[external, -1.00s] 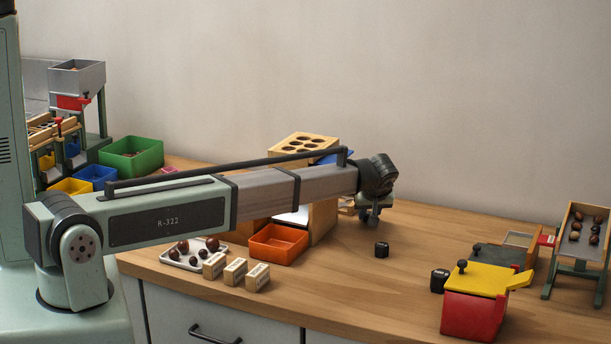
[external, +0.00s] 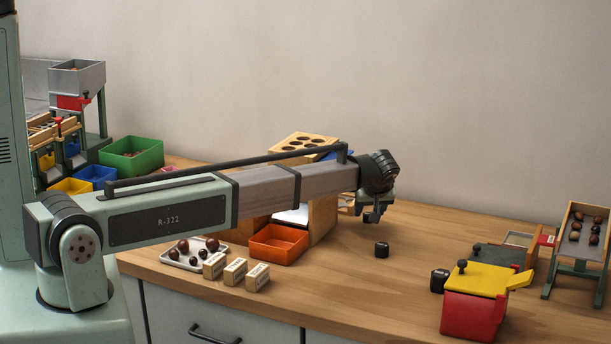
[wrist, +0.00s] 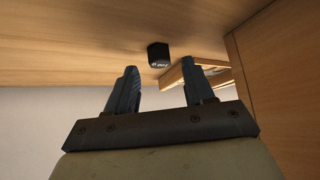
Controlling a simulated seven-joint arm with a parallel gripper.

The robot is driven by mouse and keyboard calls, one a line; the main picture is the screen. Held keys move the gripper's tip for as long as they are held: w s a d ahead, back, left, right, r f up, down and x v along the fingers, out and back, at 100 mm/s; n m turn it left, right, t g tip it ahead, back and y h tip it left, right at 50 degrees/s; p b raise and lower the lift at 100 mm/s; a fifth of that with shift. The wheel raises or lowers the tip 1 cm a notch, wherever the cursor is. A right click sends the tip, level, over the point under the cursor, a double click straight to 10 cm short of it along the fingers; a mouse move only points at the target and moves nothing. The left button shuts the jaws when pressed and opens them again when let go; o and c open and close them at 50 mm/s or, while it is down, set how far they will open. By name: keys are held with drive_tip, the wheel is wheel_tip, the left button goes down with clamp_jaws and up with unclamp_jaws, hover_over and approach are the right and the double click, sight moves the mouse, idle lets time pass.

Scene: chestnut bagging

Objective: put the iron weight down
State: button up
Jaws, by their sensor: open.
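A small black iron weight (external: 381,250) stands on the wooden table, below and slightly right of my gripper (external: 372,216). In the wrist view a black weight (wrist: 158,55) with pale marking shows just beyond the fingertips. My gripper (wrist: 160,72) is open, with nothing between its two fingers, and it is apart from the weight. A second black weight (external: 438,281) stands farther right, beside the red box with the yellow lid (external: 474,305). The wrist view looks upside down, with the table at the top.
An orange tray (external: 278,244), a wooden stand (external: 323,219) and several labelled wooden blocks (external: 235,271) are left of the weight. A white tray of chestnuts (external: 181,259) lies behind the blocks. The table between the weight and the dark-lidded box (external: 497,256) is clear.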

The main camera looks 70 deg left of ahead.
drive_tip(key=v, duration=1)
drive_tip(key=shift+r, duration=0.15)
drive_tip(key=shift+o, duration=0.2)
idle(0.8)
drive_tip(key=shift+o, duration=0.8)
